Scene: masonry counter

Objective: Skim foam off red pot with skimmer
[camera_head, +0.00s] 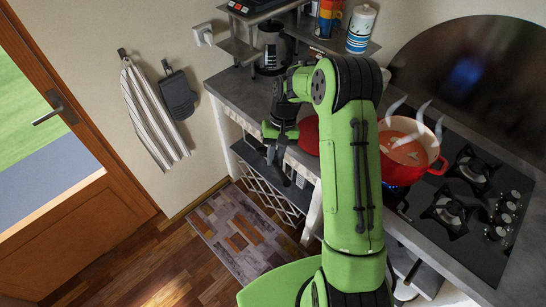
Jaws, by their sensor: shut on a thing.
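The red pot (433,151) stands on the left part of the black hob, to the right of my arm. It is open, with reddish-brown liquid inside, lighter patches on the surface and pale steam wisps above. My gripper (283,168) is at the counter's front edge, left of the pot and well apart from it. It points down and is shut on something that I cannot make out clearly. A rounded red thing (309,135) shows beside it, partly hidden by my arm. I cannot identify a skimmer in this view.
A blue flame shows under the pot. Free burners (447,209) and knobs (501,217) lie to its right. A dark kettle (271,47) and a shelf with a striped jar (361,29) stand behind my arm. A rug (243,236) lies on the floor.

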